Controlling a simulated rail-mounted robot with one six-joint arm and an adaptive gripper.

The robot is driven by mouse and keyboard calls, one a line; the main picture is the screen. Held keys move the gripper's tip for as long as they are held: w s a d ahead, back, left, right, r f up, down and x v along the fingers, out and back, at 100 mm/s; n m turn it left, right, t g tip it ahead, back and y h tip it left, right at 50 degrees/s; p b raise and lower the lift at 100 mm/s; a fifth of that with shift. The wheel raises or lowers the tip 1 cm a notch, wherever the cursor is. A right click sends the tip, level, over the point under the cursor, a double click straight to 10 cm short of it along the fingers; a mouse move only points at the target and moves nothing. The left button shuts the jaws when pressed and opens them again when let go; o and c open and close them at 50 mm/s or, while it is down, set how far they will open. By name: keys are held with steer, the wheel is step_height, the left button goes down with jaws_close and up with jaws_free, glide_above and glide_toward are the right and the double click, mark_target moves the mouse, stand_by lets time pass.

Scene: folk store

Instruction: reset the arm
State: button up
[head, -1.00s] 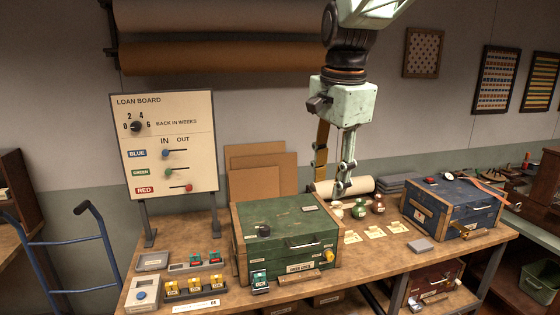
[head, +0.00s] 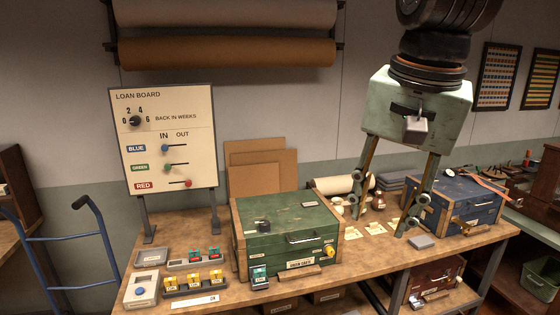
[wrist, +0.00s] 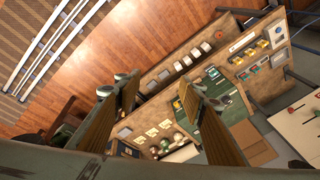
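My gripper (head: 382,208) hangs over the right part of the workbench in the head view, in front of the small jars and the blue chest. Its two long fingers are spread wide apart and nothing shows between them. In the wrist view the fingers (wrist: 158,98) are also apart, with the floor and the bench beyond them. The fingers partly hide the jars and the left side of the blue chest (head: 470,203). I cannot tell the exact gap from the bench top.
The green chest (head: 290,222) stands mid-bench. The loan board (head: 160,140) stands behind on the left, and yellow and green tagged items (head: 193,283) lie before it. Cardboard sheets (head: 262,170) lean at the back. A blue hand truck (head: 75,250) is at the left.

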steer(key=s+d+f+n+b, duration=0.1)
steer(key=s+f+n, duration=0.2)
steer(key=s, duration=0.6)
steer(key=s+d+f+n+t+b, duration=0.1)
steer(key=s+f, duration=0.4)
steer(key=s, duration=0.5)
steer(key=shift+s+d+f+n, duration=0.3)
steer(key=shift+d+n, duration=0.4)
steer(key=shift+n, duration=0.5)
steer(key=shift+c, duration=0.9)
steer(key=shift+w, duration=0.15)
